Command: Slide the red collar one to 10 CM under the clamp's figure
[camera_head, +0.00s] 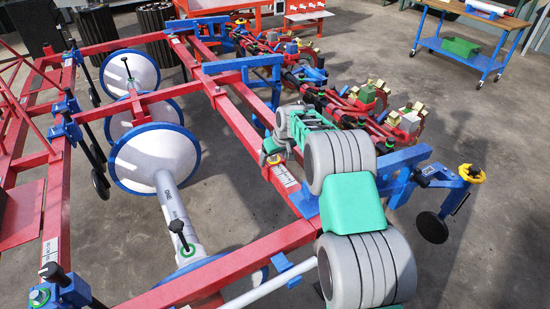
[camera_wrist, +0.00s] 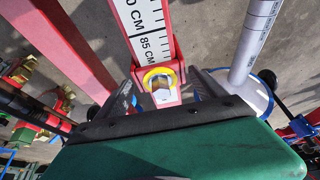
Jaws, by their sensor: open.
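In the wrist view a part with a yellow ring (camera_wrist: 160,73) around a pale faceted head sits on a red bar. Red shows around this part, but I cannot tell whether it is the red collar. A white scale (camera_wrist: 152,28) on the bar reads 85 CM close beyond the ring. My gripper (camera_wrist: 163,90) is open, its grey fingers on either side of the ringed part; contact is unclear. In the head view my gripper (camera_head: 272,152) is over the long red beam, beside the scale strip (camera_head: 285,175). A blue bracket (camera_head: 305,202) sits farther down the beam.
White discs with blue rims (camera_head: 155,158) stand left of the beam. Row units with red and green parts (camera_head: 365,97) lie to the right. A blue post with a yellow top (camera_head: 470,174) stands at right. A blue workbench (camera_head: 460,48) is behind, with open floor before it.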

